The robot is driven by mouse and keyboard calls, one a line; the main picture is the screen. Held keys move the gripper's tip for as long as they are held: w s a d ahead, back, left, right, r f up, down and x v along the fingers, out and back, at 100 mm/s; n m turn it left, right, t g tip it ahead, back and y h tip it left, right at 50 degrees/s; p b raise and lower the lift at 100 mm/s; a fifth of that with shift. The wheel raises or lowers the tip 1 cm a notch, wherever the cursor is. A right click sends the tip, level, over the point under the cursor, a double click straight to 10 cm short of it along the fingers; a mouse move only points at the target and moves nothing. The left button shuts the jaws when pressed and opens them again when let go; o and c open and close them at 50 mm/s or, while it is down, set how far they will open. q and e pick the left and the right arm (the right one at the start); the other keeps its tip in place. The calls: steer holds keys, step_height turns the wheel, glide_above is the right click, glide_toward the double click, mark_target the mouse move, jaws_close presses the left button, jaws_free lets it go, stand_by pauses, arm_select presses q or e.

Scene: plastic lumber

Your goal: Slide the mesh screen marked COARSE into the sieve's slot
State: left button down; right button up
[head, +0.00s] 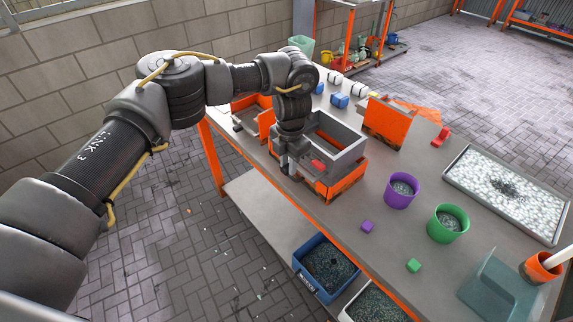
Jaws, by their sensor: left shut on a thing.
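The sieve (345,139) is a grey open box on an orange base (335,187) near the table's front edge. My left gripper (290,168) points down at the sieve's left front corner, very close to it. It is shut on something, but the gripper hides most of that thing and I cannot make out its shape. A small red piece (318,165) shows at the sieve's near side; I cannot tell what it belongs to. No COARSE marking is legible, and the slot is not clearly visible. My right gripper is not in view.
A purple bucket (401,189), a green bucket (447,223) and a pebble-filled tray (508,188) are to the right. Small purple (367,226) and green (413,265) blocks lie in front. A blue crate (325,267) sits below.

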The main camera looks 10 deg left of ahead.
arm_select(q)
steer(key=shift+w+d+b, duration=0.9)
steer(key=shift+w+d, duration=0.25)
steer(key=shift+w, duration=0.2)
steer(key=shift+w+d, duration=0.15)
steer(key=shift+f, duration=0.15)
steer(key=shift+d+f, duration=0.1)
steer(key=shift+f, duration=0.05)
steer(key=c, duration=1.4)
jaws_free()
steer(key=shift+f, duration=0.1)
steer(key=shift+o, duration=1.4)
steer(key=shift+w+f, duration=0.1)
steer(key=shift+w, duration=0.1)
steer(key=shift+s, duration=0.1)
